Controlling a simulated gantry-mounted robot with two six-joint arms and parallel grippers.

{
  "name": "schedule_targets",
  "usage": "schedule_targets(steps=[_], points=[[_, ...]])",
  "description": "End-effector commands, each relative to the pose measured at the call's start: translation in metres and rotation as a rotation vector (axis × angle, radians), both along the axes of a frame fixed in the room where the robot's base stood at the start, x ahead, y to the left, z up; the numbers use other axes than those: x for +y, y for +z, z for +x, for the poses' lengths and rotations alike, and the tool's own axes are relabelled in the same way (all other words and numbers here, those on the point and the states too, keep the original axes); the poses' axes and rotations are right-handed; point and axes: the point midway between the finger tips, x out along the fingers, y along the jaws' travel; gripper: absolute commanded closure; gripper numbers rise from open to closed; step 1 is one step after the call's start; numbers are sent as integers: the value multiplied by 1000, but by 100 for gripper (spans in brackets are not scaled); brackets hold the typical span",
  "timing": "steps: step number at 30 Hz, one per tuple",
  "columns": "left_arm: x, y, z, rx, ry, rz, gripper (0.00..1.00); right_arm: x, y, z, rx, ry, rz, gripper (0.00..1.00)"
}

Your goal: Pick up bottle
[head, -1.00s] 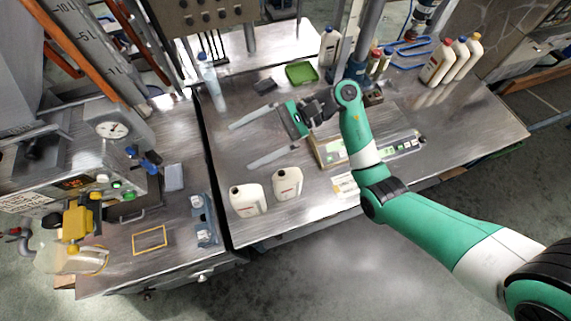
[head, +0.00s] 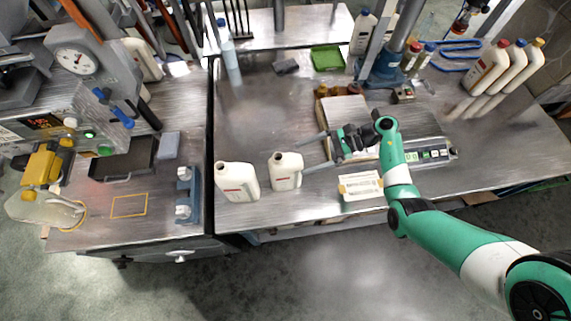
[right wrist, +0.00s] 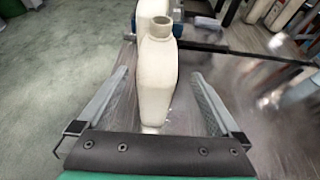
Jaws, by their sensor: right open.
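Two white bottles without visible caps stand upright side by side near the front edge of the metal table: the left bottle (head: 237,182) and the right bottle (head: 286,171). My right gripper (head: 299,156) is open, low over the table, just right of the right bottle, with its fingers pointing left at it. In the right wrist view the near bottle (right wrist: 157,80) stands upright between and ahead of the open fingers, not gripped. The second bottle shows partly behind it. My left gripper is not in view.
A scale (head: 425,152) and a paper label (head: 361,185) lie right of the bottles. Capped white bottles (head: 488,67) stand at the back right. A green tray (head: 327,58) lies at the back.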

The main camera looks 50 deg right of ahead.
Motion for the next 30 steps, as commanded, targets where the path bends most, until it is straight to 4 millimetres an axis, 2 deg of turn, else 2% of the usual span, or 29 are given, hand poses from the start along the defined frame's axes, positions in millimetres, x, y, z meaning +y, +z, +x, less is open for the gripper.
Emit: schedule_targets(steps=[3,10,15,18,25,26,30], points=[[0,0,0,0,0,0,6,11,-6,9,0,0,0,0],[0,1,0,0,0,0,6,19,-8,15,0,1,1,0],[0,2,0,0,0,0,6,44,-18,29,0,3,1,0],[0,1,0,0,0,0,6,52,-23,37,-1,2,-1,0],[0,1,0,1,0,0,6,53,-24,40,-2,-1,-2,0],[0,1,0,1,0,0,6,53,-24,39,-2,-1,-2,2],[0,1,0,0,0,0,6,53,-24,39,-1,-1,-1,27]])
